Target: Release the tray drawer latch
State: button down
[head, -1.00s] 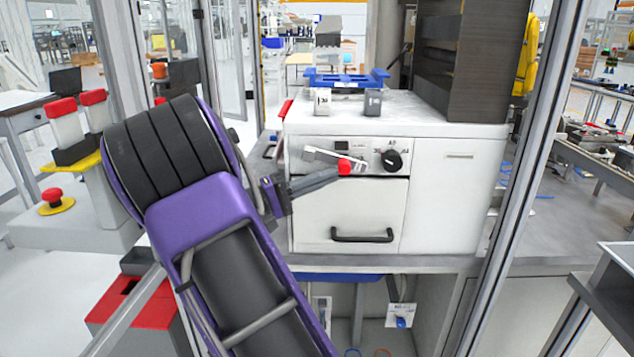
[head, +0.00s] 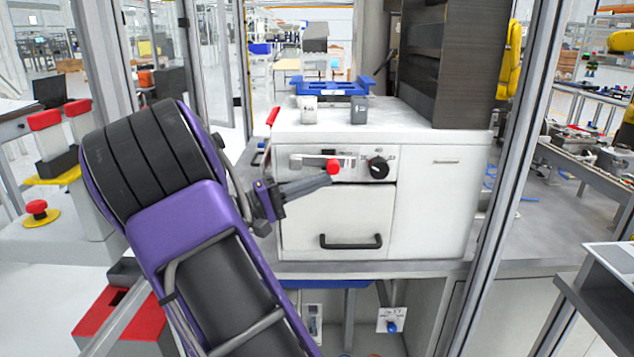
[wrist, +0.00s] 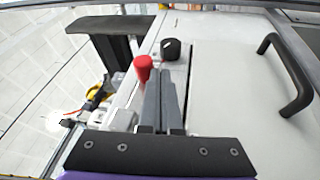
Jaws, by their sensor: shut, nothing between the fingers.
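The latch is a pale lever with a red knob (head: 333,166) on the front panel of a white cabinet, just above the tray drawer (head: 330,212). The drawer is closed and has a black bar handle (head: 350,242). My gripper (head: 327,179) comes in from the left, its fingers shut and empty. Its tips are just below the red knob in the head view. In the wrist view the red knob (wrist: 143,68) stands just left of my gripper's fingertips (wrist: 167,75). I cannot tell whether they touch it. The fingers partly cover the panel.
A black dial (head: 378,167) is right of the lever and shows close beyond the fingertips in the wrist view (wrist: 171,48). The drawer handle (wrist: 285,75) juts out at the right there. A blue fixture (head: 334,88) stands on the cabinet. A metal post (head: 515,180) is at right.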

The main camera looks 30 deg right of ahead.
jog(key=f+b, duration=0.1)
jog(key=f, duration=0.1)
jog(key=f+b, duration=0.1)
jog(key=f, duration=0.1)
jog(key=shift+w+a+b, duration=0.35)
jog(key=shift+w+a, duration=0.05)
jog(key=f+v, duration=0.1)
jog(key=v, duration=0.9)
jog(key=shift+f+p, duration=0.2)
jog(key=shift+p, duration=0.25)
jog(key=shift+s+d, duration=0.15)
